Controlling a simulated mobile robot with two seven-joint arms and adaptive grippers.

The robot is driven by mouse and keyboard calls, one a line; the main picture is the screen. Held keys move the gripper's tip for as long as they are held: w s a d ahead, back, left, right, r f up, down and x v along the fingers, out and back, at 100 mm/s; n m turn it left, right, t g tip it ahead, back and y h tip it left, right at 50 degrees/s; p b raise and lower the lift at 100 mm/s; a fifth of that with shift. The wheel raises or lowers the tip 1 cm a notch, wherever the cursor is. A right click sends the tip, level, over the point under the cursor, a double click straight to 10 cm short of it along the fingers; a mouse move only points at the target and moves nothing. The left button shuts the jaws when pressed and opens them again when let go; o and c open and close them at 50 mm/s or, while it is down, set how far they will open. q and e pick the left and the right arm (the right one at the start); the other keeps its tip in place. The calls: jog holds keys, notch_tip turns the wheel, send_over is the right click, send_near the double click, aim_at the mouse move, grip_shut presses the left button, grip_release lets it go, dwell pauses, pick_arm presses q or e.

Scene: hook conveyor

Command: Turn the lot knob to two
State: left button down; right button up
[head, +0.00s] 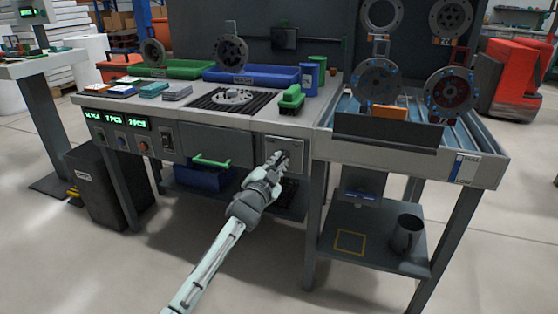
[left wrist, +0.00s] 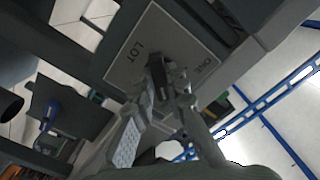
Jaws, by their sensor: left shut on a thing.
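The lot knob sits on a grey panel (head: 293,146) at the front of the workbench, right of the drawer. In the left wrist view the panel (left wrist: 140,40) carries the words LOT and ONE. My left gripper (head: 279,160) reaches up to this panel. In the left wrist view my left gripper (left wrist: 166,88) is shut on the dark knob (left wrist: 160,70), and its fingers hide most of it. The knob's exact setting cannot be read, and no label for two is visible. My right gripper is not in view.
A drawer with a green handle (head: 211,162) is left of the panel. A conveyor (head: 480,135) with hanging discs stands on the right. Below it a shelf (head: 375,262) holds a dark cup (head: 407,234). The floor in front of the bench is clear.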

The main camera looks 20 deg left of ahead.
pick_arm(q)
jog(key=shift+m, duration=0.6)
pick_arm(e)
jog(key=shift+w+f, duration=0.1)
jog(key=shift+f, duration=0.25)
pick_arm(q)
jog(key=c, duration=1.5)
grip_release()
jog(key=shift+c, duration=0.2)
jog(key=s, duration=1.2)
jog(key=shift+a, duration=0.2)
